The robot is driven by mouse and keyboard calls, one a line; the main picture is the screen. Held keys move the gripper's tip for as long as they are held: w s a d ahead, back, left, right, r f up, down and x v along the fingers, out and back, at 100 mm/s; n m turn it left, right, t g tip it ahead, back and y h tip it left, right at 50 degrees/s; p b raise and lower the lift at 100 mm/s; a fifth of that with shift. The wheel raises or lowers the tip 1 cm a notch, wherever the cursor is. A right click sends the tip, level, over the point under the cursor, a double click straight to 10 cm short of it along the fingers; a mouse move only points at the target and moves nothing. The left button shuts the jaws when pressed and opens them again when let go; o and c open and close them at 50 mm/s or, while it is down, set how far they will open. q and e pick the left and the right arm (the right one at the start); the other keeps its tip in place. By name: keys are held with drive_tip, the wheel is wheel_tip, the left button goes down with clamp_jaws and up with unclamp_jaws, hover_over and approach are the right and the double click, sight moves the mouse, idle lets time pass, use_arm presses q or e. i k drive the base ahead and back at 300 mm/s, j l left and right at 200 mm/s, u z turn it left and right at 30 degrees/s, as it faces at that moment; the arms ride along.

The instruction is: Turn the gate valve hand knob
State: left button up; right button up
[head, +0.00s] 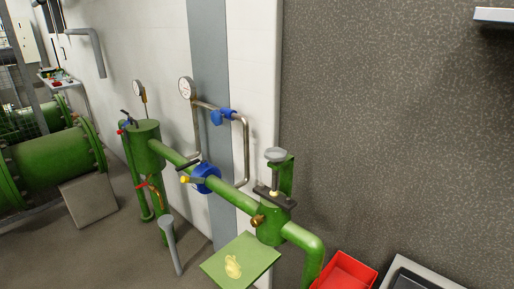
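A grey round knob (275,154) sits on top of a stem above a green valve body (270,225) in the right part of the pipe run. It looks like the gate valve hand knob. A dark flat plate (274,198) crosses the valve below it, with a green upright behind. A brass fitting (257,221) sticks out of the valve's front. Nothing touches the knob. Neither of my grippers shows in the head view.
A green pipe (232,196) runs left to a green cylinder (142,145), past a blue fitting (206,178) and a looped pipe with a blue valve (222,117). A green panel (222,270) and a red bin (345,272) lie in front. A speckled wall (400,130) stands behind.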

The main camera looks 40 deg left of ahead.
sight(275, 155)
drive_tip(key=k+j, duration=0.1)
drive_tip(key=j, duration=1.8)
drive_tip(key=k+z, duration=0.05)
